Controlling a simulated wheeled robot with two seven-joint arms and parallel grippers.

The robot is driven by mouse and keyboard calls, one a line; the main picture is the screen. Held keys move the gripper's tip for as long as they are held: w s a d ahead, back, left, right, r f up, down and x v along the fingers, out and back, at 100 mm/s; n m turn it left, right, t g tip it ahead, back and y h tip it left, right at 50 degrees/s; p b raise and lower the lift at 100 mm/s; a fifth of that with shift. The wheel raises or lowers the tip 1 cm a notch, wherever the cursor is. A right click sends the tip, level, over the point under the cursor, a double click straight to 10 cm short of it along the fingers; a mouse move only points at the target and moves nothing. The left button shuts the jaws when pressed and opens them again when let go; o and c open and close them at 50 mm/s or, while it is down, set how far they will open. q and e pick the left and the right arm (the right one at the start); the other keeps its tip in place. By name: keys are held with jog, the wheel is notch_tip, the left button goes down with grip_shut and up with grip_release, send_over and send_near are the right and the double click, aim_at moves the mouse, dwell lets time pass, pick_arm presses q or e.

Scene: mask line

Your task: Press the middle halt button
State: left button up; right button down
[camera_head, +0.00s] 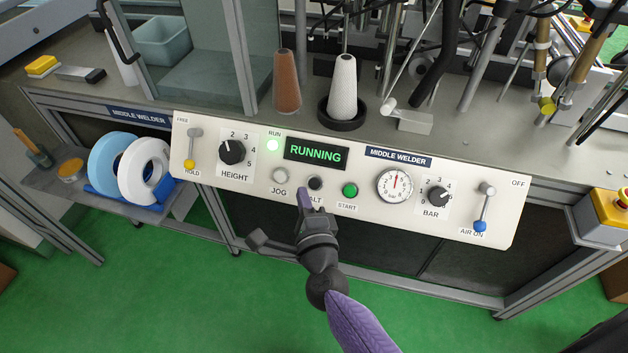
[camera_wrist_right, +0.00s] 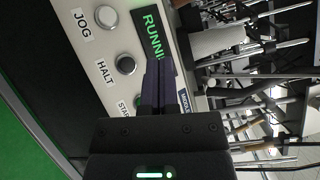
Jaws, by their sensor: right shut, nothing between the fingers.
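The middle welder panel (camera_head: 370,172) is a cream sloped board. Its halt button (camera_head: 315,183) is a small dark round button between the white jog button and the green start button. It also shows in the right wrist view, as a dark, shiny-faced halt button (camera_wrist_right: 126,64) beside its HALT label. My right gripper (camera_head: 304,198) is shut and empty, its purple fingertips just below and left of the halt button and partly over the label. In the right wrist view the fingers (camera_wrist_right: 163,75) lie to the right of the button, apart from it in the picture. My left gripper is out of view.
The jog button (camera_head: 280,176) and start button (camera_head: 350,190) flank the halt button closely. The display (camera_head: 316,153) reads RUNNING and the green RUN lamp (camera_head: 272,145) is lit. Knobs, a gauge (camera_head: 395,185) and levers share the panel. Green floor lies open in front.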

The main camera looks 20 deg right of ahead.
aim_at(315, 184)
jog(key=w+d+f+b, duration=0.1)
jog(key=f+b, duration=0.1)
jog(key=w+d+f+b, duration=0.1)
jog(key=w+b, duration=0.1)
jog(key=w+d+f+b, duration=0.1)
jog(key=w+f+b, duration=0.1)
jog(key=shift+w+d+f, duration=0.15)
jog(key=shift+d+f, duration=0.15)
jog(key=shift+f, duration=0.05)
jog(key=shift+w+d, duration=0.1)
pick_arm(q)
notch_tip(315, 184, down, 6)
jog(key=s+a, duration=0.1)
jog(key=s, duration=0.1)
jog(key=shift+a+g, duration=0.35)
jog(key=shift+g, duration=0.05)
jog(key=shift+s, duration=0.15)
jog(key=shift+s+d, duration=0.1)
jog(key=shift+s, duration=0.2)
